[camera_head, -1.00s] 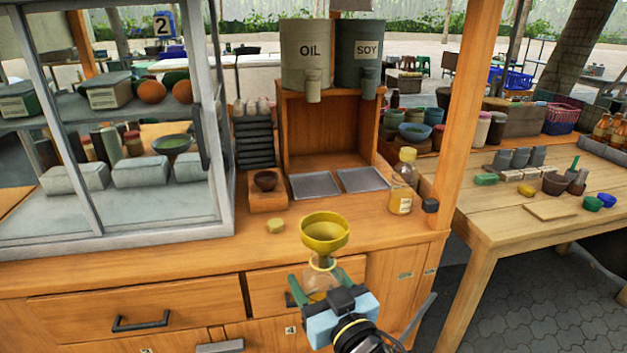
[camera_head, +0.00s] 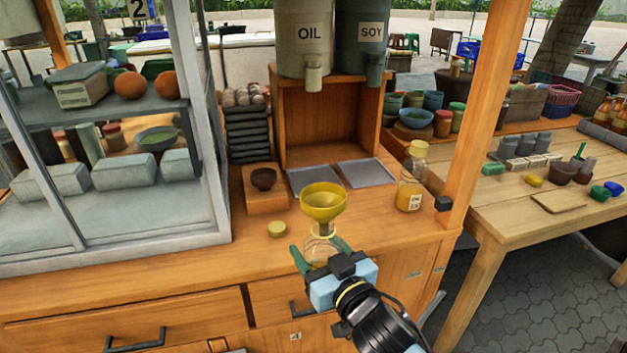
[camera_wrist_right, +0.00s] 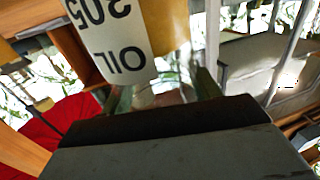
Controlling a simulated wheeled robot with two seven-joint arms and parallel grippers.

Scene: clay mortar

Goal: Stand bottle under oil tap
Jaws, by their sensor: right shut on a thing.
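A clear bottle (camera_head: 319,246) with a yellow funnel (camera_head: 323,203) in its mouth is held by my right gripper (camera_head: 321,254), which is shut on it. They are near the counter's front edge; I cannot tell whether the bottle touches the counter. The right wrist view shows a label (camera_wrist_right: 112,42) reading OIL, upside down and close to the jaws. The OIL container (camera_head: 304,38) stands on the wooden shelf, and its pale tap (camera_head: 313,72) points down above the left grey tray (camera_head: 298,181). My left gripper is not in view.
The SOY container (camera_head: 362,38) and right tray (camera_head: 365,174) are beside the oil ones. A brown bowl (camera_head: 263,179) on a block and a cork-like lid (camera_head: 277,229) lie to the left. A filled bottle (camera_head: 411,185) stands to the right, near the post (camera_head: 490,110).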

